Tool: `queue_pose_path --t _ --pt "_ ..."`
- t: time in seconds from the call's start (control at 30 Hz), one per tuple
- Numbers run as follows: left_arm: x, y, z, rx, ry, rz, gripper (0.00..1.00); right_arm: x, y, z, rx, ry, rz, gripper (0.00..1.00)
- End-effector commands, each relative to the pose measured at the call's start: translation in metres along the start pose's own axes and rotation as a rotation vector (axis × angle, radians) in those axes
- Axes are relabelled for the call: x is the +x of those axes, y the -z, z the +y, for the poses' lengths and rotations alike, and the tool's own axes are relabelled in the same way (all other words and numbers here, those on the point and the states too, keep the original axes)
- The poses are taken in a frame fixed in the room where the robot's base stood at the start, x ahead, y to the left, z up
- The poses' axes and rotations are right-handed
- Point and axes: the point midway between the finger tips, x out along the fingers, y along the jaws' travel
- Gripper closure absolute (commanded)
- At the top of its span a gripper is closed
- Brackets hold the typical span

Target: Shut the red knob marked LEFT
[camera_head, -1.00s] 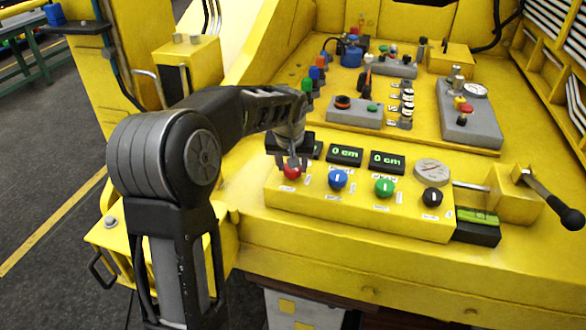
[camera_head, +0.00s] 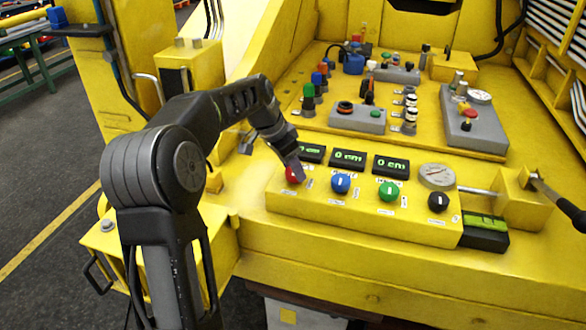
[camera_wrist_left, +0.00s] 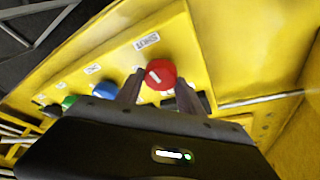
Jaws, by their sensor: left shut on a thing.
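The red knob (camera_head: 291,175) is at the left end of the row on the yellow control box (camera_head: 350,218), partly covered by my gripper in the head view. My left gripper (camera_head: 296,172) comes down on it from above, tilted. In the left wrist view the red knob (camera_wrist_left: 159,74) sits between the two fingers of my left gripper (camera_wrist_left: 158,88), which is shut on it. The knob has a short white pointer line. A white label reading SHUT (camera_wrist_left: 147,41) is beside it. My right gripper is in neither view.
A blue knob (camera_head: 341,183), a green knob (camera_head: 388,191) and a black knob (camera_head: 438,202) follow to the right. Small displays (camera_head: 347,160) reading 0 cm stand behind them. A round gauge (camera_head: 437,176) and a black-handled lever (camera_head: 556,202) are at the right.

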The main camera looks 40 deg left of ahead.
Motion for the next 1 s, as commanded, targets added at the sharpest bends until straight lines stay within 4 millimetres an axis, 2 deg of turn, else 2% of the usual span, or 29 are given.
queue_pose_path --t 0.23,0.67,0.7,0.93,1.0 --pt "0.0009 -0.0006 -0.0004 0.077 -0.033 -0.002 0.96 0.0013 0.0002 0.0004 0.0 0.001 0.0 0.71" --pt "0.0009 -0.001 -0.0004 0.091 -0.038 -0.004 0.96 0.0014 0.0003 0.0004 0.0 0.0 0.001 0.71" --pt "0.0009 -0.001 -0.0004 0.091 -0.038 -0.004 0.55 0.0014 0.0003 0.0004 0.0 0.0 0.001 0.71" --pt "0.0006 -0.0007 -0.0005 0.09 -0.037 -0.003 0.36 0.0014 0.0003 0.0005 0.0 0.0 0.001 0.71" --pt "0.0005 -0.0006 -0.0005 0.09 -0.037 -0.002 0.34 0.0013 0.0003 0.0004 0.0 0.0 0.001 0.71"
